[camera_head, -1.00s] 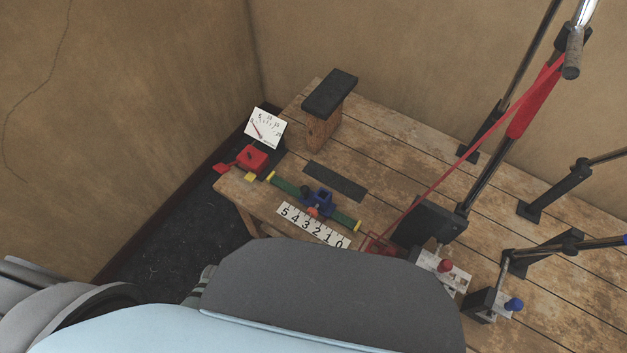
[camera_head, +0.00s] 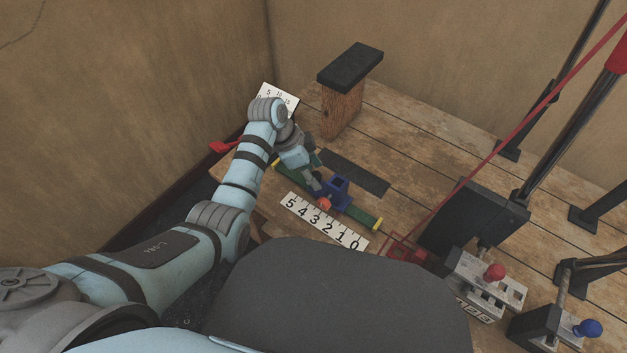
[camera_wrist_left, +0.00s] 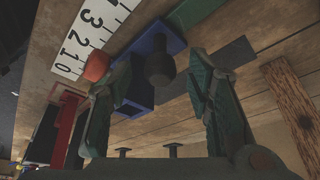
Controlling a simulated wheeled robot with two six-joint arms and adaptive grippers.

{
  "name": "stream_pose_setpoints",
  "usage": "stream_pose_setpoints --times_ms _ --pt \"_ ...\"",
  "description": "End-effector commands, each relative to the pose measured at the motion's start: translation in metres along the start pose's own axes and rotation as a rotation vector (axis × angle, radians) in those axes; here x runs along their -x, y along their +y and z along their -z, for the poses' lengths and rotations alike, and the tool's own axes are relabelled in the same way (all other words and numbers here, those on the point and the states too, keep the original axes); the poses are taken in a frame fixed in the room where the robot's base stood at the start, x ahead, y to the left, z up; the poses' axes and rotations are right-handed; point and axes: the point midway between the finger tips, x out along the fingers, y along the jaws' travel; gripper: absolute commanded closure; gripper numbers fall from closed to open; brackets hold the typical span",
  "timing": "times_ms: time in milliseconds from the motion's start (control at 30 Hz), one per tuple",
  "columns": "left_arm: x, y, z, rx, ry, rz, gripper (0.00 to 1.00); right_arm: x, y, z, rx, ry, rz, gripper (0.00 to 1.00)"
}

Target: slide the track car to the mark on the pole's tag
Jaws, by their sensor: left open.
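The blue track car (camera_head: 337,188) sits on the green track (camera_head: 362,213), with an orange pointer (camera_head: 325,203) beside a white scale (camera_head: 322,222) numbered 5 to 0. The pointer is near the scale's middle; I cannot read its exact value. My left gripper (camera_head: 313,187) is at the car's left side. In the left wrist view, my left gripper (camera_wrist_left: 160,75) is open, its fingers either side of the car's dark knob (camera_wrist_left: 160,62), with gaps showing. I cannot make out the pole's tag or its mark. My right gripper is out of view.
A black-topped wooden block (camera_head: 345,90) stands behind the track. A white dial (camera_head: 279,99) and red lever (camera_head: 222,146) are partly behind my arm. A black box (camera_head: 470,217), a red-knobbed lever (camera_head: 494,271) and a blue-knobbed lever (camera_head: 588,328) stand to the right.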

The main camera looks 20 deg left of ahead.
Motion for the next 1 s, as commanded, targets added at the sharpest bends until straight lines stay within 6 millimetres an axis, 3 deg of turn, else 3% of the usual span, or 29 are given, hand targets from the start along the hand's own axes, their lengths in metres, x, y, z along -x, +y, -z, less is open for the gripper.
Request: stream_pose_setpoints --times_ms 100,333,633,900,1000 --pt "-0.011 0.0 0.0 0.0 0.0 0.001 0.54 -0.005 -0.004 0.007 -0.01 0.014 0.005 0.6" --pt "-0.01 0.0 0.001 0.0 0.0 0.001 0.54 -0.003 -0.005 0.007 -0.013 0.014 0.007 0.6" --pt "-0.01 0.0 0.0 0.001 0.0 0.001 1.0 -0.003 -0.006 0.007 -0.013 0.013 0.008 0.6" --pt "-0.01 0.004 0.004 0.001 0.0 -0.002 1.0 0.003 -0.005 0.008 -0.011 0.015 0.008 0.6" --pt "-0.011 0.014 0.015 0.001 0.0 -0.005 1.0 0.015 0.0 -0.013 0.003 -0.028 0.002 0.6"
